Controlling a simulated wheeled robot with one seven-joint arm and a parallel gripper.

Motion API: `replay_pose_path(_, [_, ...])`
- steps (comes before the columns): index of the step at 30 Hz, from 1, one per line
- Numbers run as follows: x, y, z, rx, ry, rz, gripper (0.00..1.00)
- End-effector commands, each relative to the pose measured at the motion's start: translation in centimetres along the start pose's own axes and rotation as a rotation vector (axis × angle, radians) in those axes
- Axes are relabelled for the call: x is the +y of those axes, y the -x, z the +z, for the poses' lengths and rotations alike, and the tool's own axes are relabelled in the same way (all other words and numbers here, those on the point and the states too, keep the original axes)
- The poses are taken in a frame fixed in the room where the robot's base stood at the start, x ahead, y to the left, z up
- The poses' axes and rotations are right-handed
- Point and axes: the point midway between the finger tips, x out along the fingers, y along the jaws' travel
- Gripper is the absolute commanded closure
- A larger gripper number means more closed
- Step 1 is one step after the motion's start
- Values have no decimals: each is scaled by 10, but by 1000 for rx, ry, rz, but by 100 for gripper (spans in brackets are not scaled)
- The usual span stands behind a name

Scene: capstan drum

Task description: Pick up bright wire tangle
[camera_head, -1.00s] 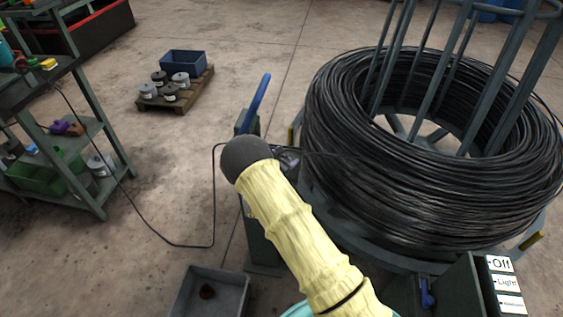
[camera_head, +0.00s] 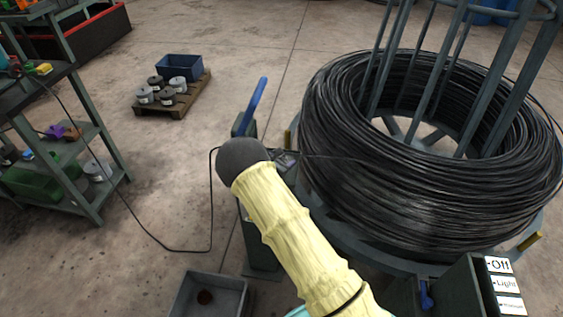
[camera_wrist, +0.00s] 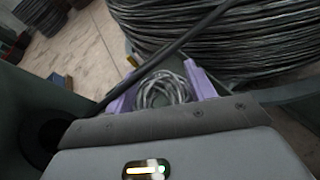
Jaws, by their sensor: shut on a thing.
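The bright wire tangle (camera_wrist: 158,93) is a small loose coil of shiny silvery wire in the wrist view. It sits between the two purple fingers of my gripper (camera_wrist: 163,86), which are shut on it. A dark rod or wire crosses in front of the fingers. In the head view my yellow-sleeved arm reaches up beside the drum, and its dark end hides the gripper and most of what it holds.
A large coil of black wire (camera_head: 420,190) on a drum with upright bars fills the right. A blue-handled lever (camera_head: 256,104) stands left of it. A grey bin (camera_head: 237,292) is at the bottom, a shelf rack (camera_head: 112,150) at left. A thin dark wire runs across the floor between.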

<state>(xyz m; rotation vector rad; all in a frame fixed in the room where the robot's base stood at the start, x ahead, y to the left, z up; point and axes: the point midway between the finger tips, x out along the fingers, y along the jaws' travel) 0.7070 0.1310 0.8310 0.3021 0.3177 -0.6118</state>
Motion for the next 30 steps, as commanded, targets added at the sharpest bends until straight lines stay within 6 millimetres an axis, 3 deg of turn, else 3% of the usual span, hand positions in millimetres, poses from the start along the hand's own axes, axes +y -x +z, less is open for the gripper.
replay_pose_path(11, [12, 24, 58, -2, -4, 2, 69])
replay_pose_path(30, [-130, -34, 106, 0, -4, -5, 69])
